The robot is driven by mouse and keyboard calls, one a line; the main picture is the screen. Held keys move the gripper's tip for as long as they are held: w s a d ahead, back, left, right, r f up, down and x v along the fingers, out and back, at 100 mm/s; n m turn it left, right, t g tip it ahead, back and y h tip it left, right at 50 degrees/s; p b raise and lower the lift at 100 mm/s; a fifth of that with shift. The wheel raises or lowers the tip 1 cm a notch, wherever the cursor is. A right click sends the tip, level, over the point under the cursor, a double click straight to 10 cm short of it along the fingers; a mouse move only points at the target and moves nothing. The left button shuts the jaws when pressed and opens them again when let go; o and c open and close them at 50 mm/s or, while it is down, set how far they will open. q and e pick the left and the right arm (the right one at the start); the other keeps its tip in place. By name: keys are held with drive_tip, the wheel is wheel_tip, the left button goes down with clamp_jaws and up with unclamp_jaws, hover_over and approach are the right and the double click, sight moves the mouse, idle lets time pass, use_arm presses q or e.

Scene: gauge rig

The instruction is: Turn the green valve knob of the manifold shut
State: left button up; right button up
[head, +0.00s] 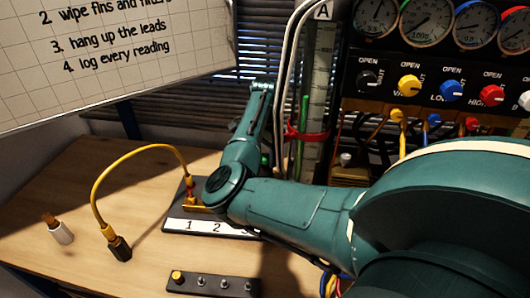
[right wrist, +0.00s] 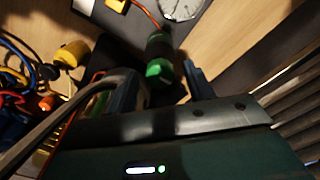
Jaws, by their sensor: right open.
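In the right wrist view a dark cylinder with a bright green end (right wrist: 158,70) lies between the two blue fingers of my right gripper (right wrist: 162,86). The gripper is open, and I cannot tell whether a finger touches the green part. In the head view my right arm comes in from the right and hides the lower right. The manifold panel (head: 436,88) shows black, yellow, blue, red and white knobs at the upper right. No green knob shows on that visible part. My left gripper is not in view.
A yellow cable (head: 118,160) arches over the wooden table to a labelled black base (head: 180,212). Coloured hoses (right wrist: 20,75) crowd the left of the wrist view. The table's left front is mostly clear.

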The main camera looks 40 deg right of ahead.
drive_tip(key=shift+c, duration=0.2)
drive_tip(key=c, duration=0.9)
drive_tip(key=shift+m, duration=0.3)
drive_tip(key=m, duration=0.8)
drive_tip(key=shift+m, duration=0.4)
drive_tip(key=m, duration=0.4)
drive_tip(key=shift+m, duration=2.3)
